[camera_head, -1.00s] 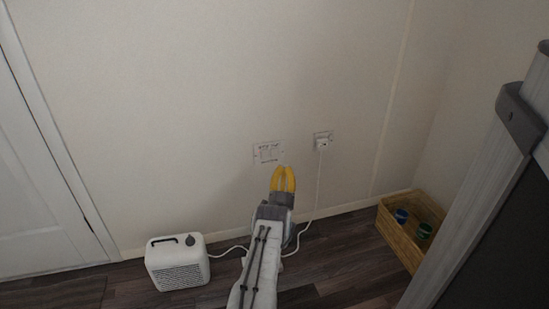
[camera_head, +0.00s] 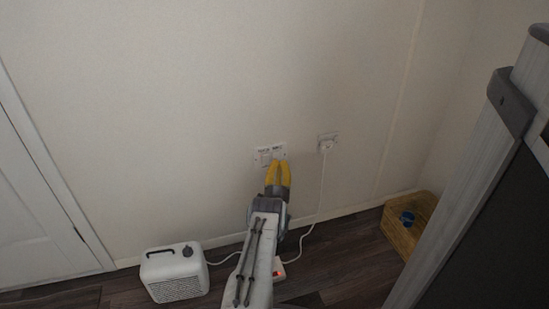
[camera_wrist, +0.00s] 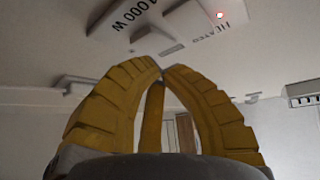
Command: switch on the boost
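A white switch plate (camera_head: 265,158) with printed labels and rockers is on the wall in the head view. My gripper (camera_head: 277,163) has yellow fingers, and its tips overlap the plate's lower right part. In the wrist view, a white panel (camera_wrist: 205,22) shows "1000 W" and a word that looks like "HEATER".
A socket with a white plug (camera_head: 326,146) is right of the plate, its cable hanging down. A white heater (camera_head: 175,272) stands on the floor at left. A strip with a red light (camera_head: 279,270) lies partly behind my arm. A wooden crate (camera_head: 405,240) is at right.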

